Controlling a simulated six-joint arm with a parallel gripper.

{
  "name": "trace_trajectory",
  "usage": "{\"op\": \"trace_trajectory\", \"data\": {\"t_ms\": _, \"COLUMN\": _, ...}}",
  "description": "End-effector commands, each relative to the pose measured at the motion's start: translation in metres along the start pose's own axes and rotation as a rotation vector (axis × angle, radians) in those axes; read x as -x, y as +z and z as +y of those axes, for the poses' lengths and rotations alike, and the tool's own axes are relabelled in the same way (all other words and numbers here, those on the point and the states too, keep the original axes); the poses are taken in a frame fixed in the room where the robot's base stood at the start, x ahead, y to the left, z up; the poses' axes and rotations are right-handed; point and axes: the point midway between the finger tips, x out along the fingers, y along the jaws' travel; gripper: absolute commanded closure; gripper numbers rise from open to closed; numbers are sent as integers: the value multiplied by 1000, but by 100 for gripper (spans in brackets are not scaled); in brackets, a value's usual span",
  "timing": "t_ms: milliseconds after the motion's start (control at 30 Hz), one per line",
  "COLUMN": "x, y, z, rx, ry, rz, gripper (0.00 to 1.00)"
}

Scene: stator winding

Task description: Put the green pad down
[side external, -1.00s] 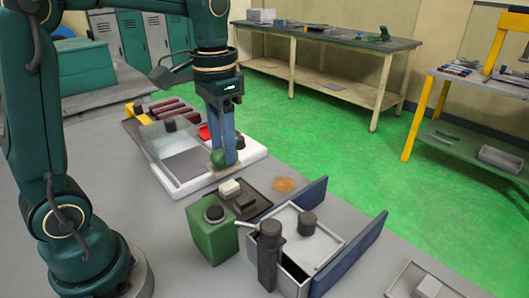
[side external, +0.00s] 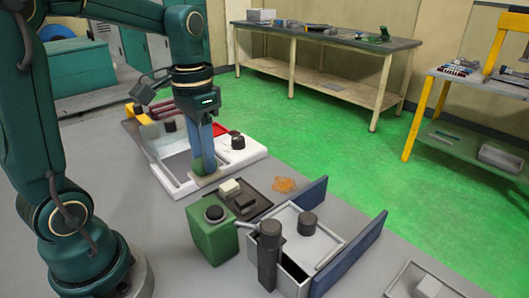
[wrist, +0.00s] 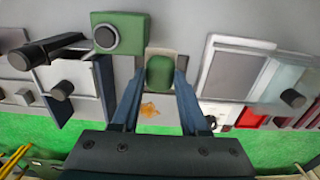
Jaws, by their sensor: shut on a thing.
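The green pad (side external: 197,166) is a small rounded piece between the tips of my blue fingers. It also shows in the wrist view (wrist: 160,72), with a finger on each side of it. My gripper (side external: 204,160) is shut on the pad and points down, by the near right end of the white tray (side external: 228,170). I cannot tell whether the pad touches anything below it. The fingers partly hide the tray behind them.
A dark tray with light and dark blocks (side external: 244,199) lies just right of the gripper. A green box with a round black top (side external: 212,232) and an open drawer unit (side external: 306,245) stand nearer. Bare grey bench (side external: 150,215) lies left of the green box.

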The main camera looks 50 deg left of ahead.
Motion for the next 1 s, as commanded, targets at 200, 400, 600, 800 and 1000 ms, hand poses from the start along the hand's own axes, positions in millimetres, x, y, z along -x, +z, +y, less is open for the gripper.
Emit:
{"op": "trace_trajectory", "data": {"t_ms": 200, "x": -26, "y": 27, "z": -21, "rx": 5, "ry": 1, "rz": -2, "gripper": 100}}
{"op": "trace_trajectory", "data": {"t_ms": 400, "x": -43, "y": 38, "z": -27, "rx": 0, "ry": 2, "rz": -4, "gripper": 100}}
{"op": "trace_trajectory", "data": {"t_ms": 600, "x": -72, "y": 39, "z": -27, "rx": -1, "ry": 3, "rz": -6, "gripper": 100}}
{"op": "trace_trajectory", "data": {"t_ms": 800, "x": -88, "y": 38, "z": -27, "rx": -1, "ry": 2, "rz": -4, "gripper": 100}}
{"op": "trace_trajectory", "data": {"t_ms": 1000, "x": -112, "y": 38, "z": -26, "rx": -1, "ry": 2, "rz": -5, "gripper": 100}}
